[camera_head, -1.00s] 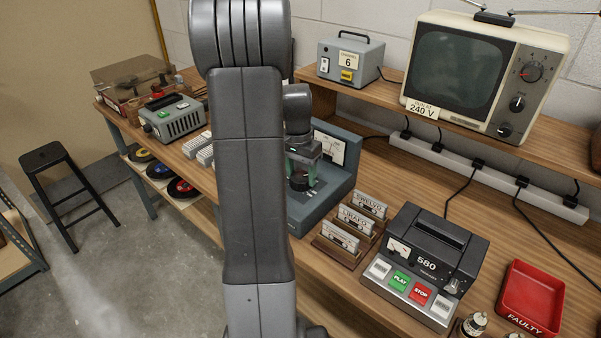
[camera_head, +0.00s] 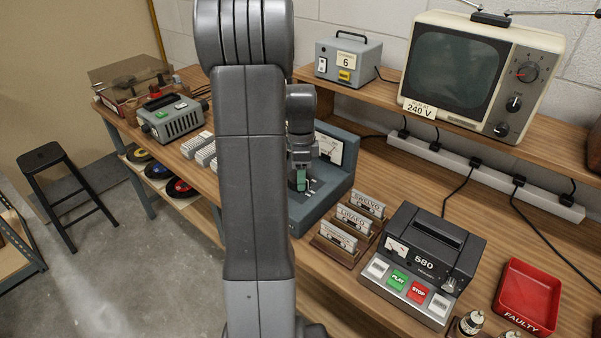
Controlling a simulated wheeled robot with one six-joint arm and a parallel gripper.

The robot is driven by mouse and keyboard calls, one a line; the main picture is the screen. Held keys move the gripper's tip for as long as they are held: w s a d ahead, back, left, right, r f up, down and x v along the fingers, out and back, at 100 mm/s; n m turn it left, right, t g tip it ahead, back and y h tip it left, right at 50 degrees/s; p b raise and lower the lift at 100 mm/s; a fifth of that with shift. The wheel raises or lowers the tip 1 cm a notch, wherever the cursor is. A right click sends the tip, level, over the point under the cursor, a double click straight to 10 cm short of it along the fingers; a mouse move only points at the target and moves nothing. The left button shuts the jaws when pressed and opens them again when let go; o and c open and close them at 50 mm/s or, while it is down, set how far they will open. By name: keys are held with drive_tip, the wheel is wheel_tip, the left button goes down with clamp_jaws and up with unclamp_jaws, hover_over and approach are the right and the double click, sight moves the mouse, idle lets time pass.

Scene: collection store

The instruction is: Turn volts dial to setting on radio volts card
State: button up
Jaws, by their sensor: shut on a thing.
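A blue-grey bench unit (camera_head: 335,190) with a white meter face (camera_head: 329,149) stands in the middle of the bench, partly behind my arm. My gripper (camera_head: 301,184) points down at its sloped top and is shut on the dark dial there. The dial is almost wholly hidden by the jaws and arm, so its setting cannot be read. A card (camera_head: 420,109) reading "RUN AT 240 V" is fixed at the lower left of the cream television (camera_head: 480,75). No card marked for a radio can be made out.
Cassettes in wooden stands (camera_head: 348,230) stand close right of the unit. Beyond them are a dark tape player (camera_head: 425,262) marked 580 and a red "FAULTY" tray (camera_head: 527,297). A grey box (camera_head: 347,62) with a "6" card sits on the shelf. A black stool (camera_head: 62,185) stands on the floor.

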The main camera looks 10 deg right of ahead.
drive_tip(key=shift+r+m, duration=0.1)
drive_tip(key=shift+m, duration=2)
drive_tip(key=o, duration=1)
drive_tip(key=shift+c, duration=0.2)
wheel_tip(320, 180, up, 14)
drive_tip(key=shift+w+d, duration=0.3)
drive_tip(key=shift+w, duration=0.05)
drive_tip(key=shift+f, duration=0.2)
